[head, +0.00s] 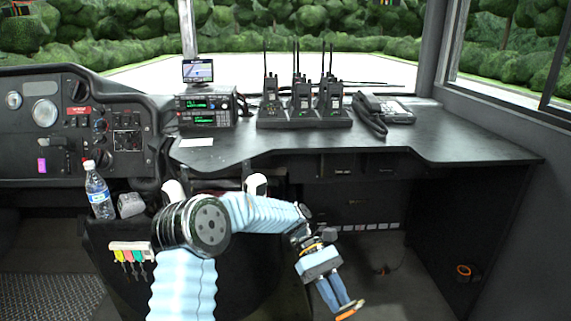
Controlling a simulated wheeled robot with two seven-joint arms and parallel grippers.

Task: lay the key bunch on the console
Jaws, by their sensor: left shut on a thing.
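The console (455,145) is a dark desk running under the windscreen, with a wide bare stretch at its right. My left gripper (347,309) is at the bottom, right of centre, low in front of the console and below its top. Its blue fingers point down and to the right. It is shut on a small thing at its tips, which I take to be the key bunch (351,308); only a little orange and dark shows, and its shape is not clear. My right gripper is not in view.
Radios stand in a charger (305,118), beside a radio set with a screen (205,108) and a phone (385,110). White paper (196,142) lies at the console's left. A bottle (98,190) and a rack of colour-tagged keys (131,247) are at left.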

